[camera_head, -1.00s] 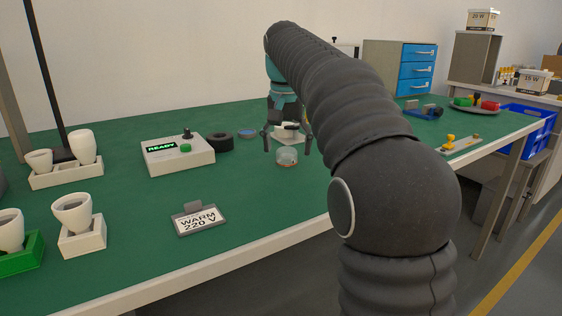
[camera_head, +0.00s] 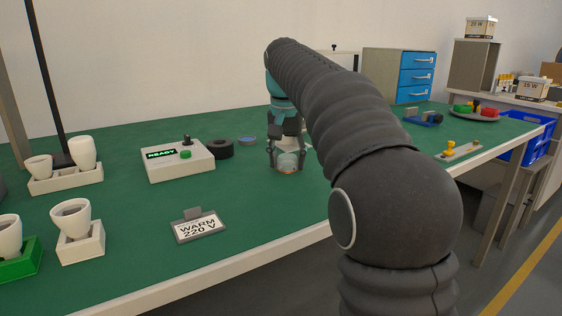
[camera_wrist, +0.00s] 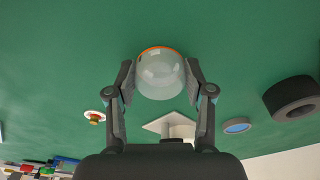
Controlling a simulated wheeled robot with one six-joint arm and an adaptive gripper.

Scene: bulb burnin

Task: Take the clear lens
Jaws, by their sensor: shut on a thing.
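The clear lens (camera_wrist: 160,78) is a see-through dome with an orange rim, seen between my fingers in the wrist view. In the head view the lens (camera_head: 288,162) is at the green bench top, partly covered by the fingers. My gripper (camera_wrist: 161,82) is shut on the lens, with one finger pad against each side. In the head view my gripper (camera_head: 287,155) points down around it. I cannot tell whether the lens still touches the bench.
A black ring (camera_head: 221,149), a blue-topped disc (camera_head: 247,141) and a control box (camera_head: 178,160) reading READY stand left of the gripper. A WARM 220 V sign (camera_head: 200,225) is nearer the front. The bench top (camera_head: 260,215) in front of the lens is clear.

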